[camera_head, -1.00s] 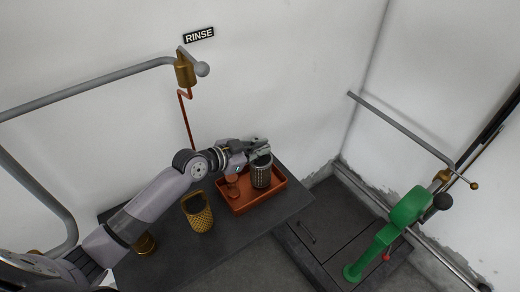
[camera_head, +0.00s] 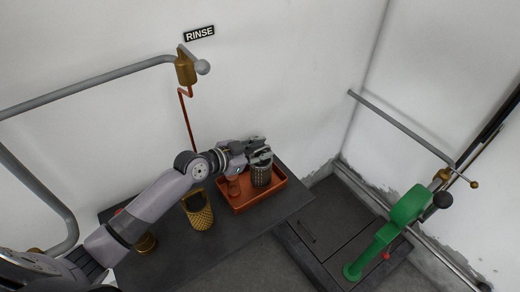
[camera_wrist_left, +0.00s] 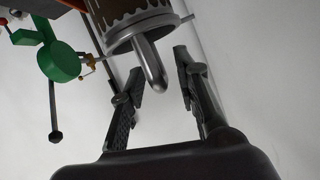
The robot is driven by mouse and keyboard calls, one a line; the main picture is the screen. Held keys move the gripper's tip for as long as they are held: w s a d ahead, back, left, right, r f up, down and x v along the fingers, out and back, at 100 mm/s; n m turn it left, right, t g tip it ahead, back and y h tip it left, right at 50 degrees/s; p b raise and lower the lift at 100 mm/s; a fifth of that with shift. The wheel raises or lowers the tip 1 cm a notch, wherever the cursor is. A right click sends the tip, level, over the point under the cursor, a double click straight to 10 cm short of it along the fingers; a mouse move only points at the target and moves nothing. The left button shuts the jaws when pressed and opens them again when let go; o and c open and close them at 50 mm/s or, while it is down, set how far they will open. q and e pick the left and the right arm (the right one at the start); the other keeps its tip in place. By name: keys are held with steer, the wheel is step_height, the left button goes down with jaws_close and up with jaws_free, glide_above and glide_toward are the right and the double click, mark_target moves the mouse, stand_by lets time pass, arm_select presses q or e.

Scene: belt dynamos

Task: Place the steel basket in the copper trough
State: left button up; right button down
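The steel basket (camera_head: 261,178), a grey perforated cylinder, stands upright inside the copper trough (camera_head: 247,208), toward its right part. My left gripper (camera_head: 262,150) is at the basket's top and partly covers its rim. In the left wrist view the fingers (camera_wrist_left: 156,88) are apart. The basket's rim (camera_wrist_left: 140,30) shows at the top there, and its rounded metal tab (camera_wrist_left: 152,68) reaches between the fingers, with a gap visible on the right side. My right gripper is not in view.
A small copper-coloured vessel (camera_head: 233,187) is in the trough's left part. A brass basket (camera_head: 198,213) stands on the dark table (camera_head: 222,243) left of the trough. A brass piece (camera_head: 146,243) sits further left. A green machine (camera_head: 385,237) stands at the right.

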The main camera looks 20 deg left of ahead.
arm_select(q)
steer(key=shift+r, duration=0.15)
steer(key=b+v, duration=0.2)
steer(key=v, duration=1)
steer(key=shift+b, duration=0.35)
